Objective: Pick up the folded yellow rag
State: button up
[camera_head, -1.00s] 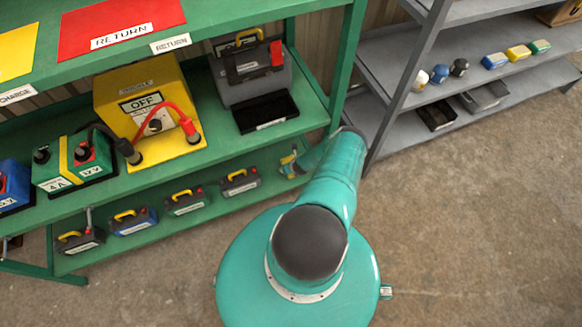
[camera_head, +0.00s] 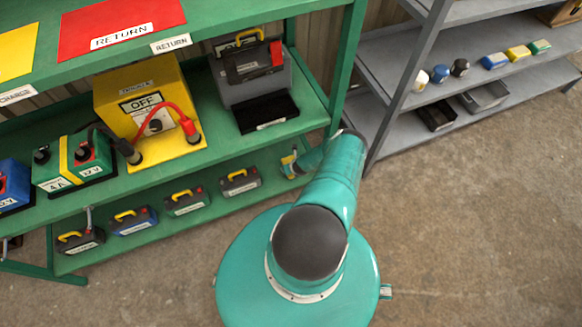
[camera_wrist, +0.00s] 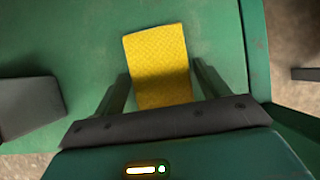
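The folded yellow rag (camera_wrist: 157,65) lies flat on a green shelf surface in the wrist view. It is a textured yellow rectangle, slightly tilted. My gripper (camera_wrist: 161,72) is open, with one finger on each side of the rag's near part and a gap on both sides. The rag's near end is hidden behind the gripper's body. In the head view my arm reaches to the right end of the green rack's lower shelf. My gripper (camera_head: 291,164) is small and partly hidden there, and I cannot make out the rag clearly.
Several small batteries (camera_head: 186,202) stand along the lower green shelf. A yellow box (camera_head: 140,100) with cables is on the shelf above. A dark grey object (camera_wrist: 28,106) lies left of the rag. A grey rack (camera_head: 378,100) stands to the right. The floor in front is clear.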

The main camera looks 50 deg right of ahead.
jog(key=c, duration=0.7)
jog(key=shift+r, duration=0.2)
